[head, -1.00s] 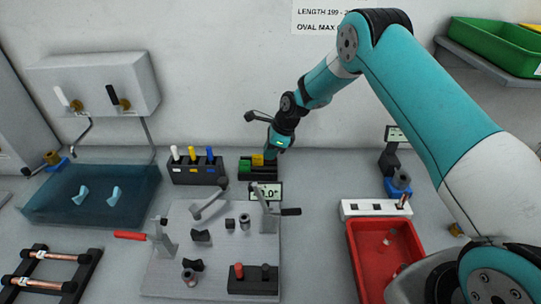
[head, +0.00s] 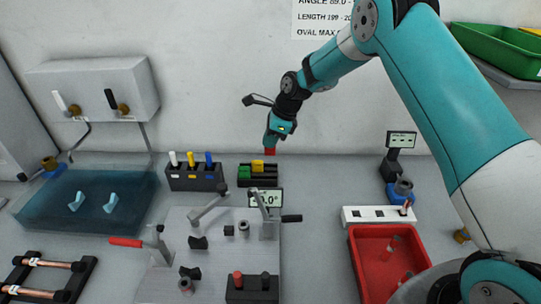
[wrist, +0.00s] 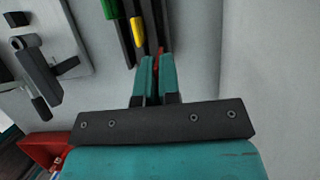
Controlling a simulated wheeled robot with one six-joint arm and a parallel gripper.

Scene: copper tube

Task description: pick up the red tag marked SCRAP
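A red tag (head: 270,151) hangs at the fingertips of my gripper (head: 271,142) in the head view, above and right of the black tag holder (head: 262,182). In the wrist view the teal fingers of my gripper (wrist: 158,62) are close together, with a thin red strip of the tag (wrist: 159,52) between and beyond their tips. The fingers are shut on it. No marking on the tag can be read. A green tag (head: 244,172) and a yellow tag (head: 257,165) stand in the holder; they also show in the wrist view.
A block with white, yellow and blue markers (head: 195,178) stands left of the holder. A metal fixture plate (head: 210,262) with levers and a small display (head: 266,198) is in front. A red bin (head: 362,268) is at right. The wall (head: 230,90) is close behind.

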